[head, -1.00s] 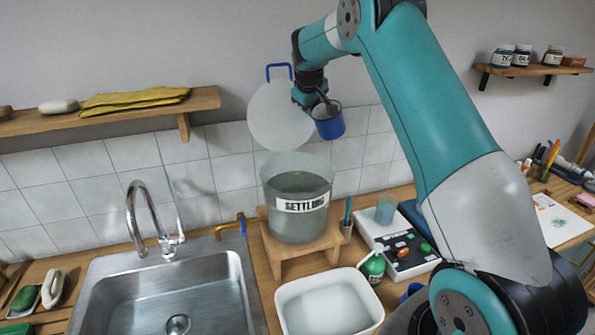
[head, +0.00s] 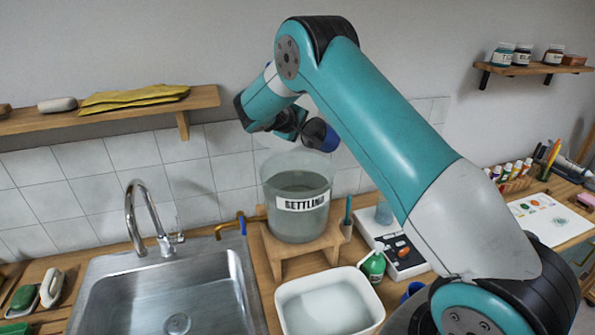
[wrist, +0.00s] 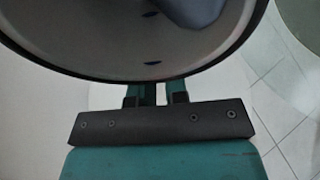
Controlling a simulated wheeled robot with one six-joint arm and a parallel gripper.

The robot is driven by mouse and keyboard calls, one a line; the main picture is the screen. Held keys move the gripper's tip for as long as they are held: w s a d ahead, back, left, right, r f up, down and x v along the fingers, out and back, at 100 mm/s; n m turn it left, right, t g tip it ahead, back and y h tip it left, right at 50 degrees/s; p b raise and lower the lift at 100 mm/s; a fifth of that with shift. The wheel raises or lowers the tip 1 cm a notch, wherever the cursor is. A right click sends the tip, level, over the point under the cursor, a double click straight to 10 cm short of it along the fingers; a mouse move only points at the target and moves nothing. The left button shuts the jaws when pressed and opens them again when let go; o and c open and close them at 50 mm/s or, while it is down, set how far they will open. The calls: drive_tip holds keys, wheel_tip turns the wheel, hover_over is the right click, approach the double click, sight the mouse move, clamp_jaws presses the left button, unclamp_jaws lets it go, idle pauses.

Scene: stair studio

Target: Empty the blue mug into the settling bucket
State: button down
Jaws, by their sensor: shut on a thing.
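The blue mug (head: 329,141) is held in the air by my gripper (head: 301,127), above the back right part of the settling bucket in the head view. The mug is strongly tilted. In the wrist view its large round rim and pale inside (wrist: 110,45) fill the top, with a dark patch inside. My gripper's jaws (wrist: 156,95) are partly hidden behind the mug there. The settling bucket (head: 297,212) is clear, labelled, holds greyish water and stands upright on a wooden stand (head: 328,243). No falling stream can be made out.
A steel sink (head: 160,295) with a tap (head: 140,215) lies left of the stand. A white basin (head: 328,305), a green bottle (head: 373,266) and a white tray stand in front and right. A wall shelf (head: 205,98) is at the left.

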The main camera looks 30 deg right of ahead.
drive_tip(key=shift+a+f+h+b, duration=0.25)
drive_tip(key=shift+f+h+b, duration=0.2)
drive_tip(key=shift+h+b, duration=0.2)
drive_tip(key=shift+a+f+n+t+h+b, duration=0.4)
drive_tip(key=shift+a+f+n+h+b, duration=0.15)
drive_tip(key=shift+h+b, duration=0.45)
drive_tip(key=shift+s+a+f+t+h+b, duration=0.1)
drive_tip(key=shift+a+f+t+h+b, duration=0.3)
drive_tip(key=shift+a+b, duration=0.45)
drive_tip(key=shift+a+n+h+b, duration=0.3)
drive_tip(key=shift+h+b, duration=0.45)
drive_tip(key=shift+b, duration=0.7)
drive_tip(key=shift+r+n+t+h+b, duration=0.25)
drive_tip(key=shift+r+t+h+b, duration=0.05)
drive_tip(key=shift+b, duration=0.05)
drive_tip(key=shift+a+r+b, duration=0.15)
drive_tip(key=shift+r+b, duration=0.05)
drive_tip(key=shift+b, duration=0.5)
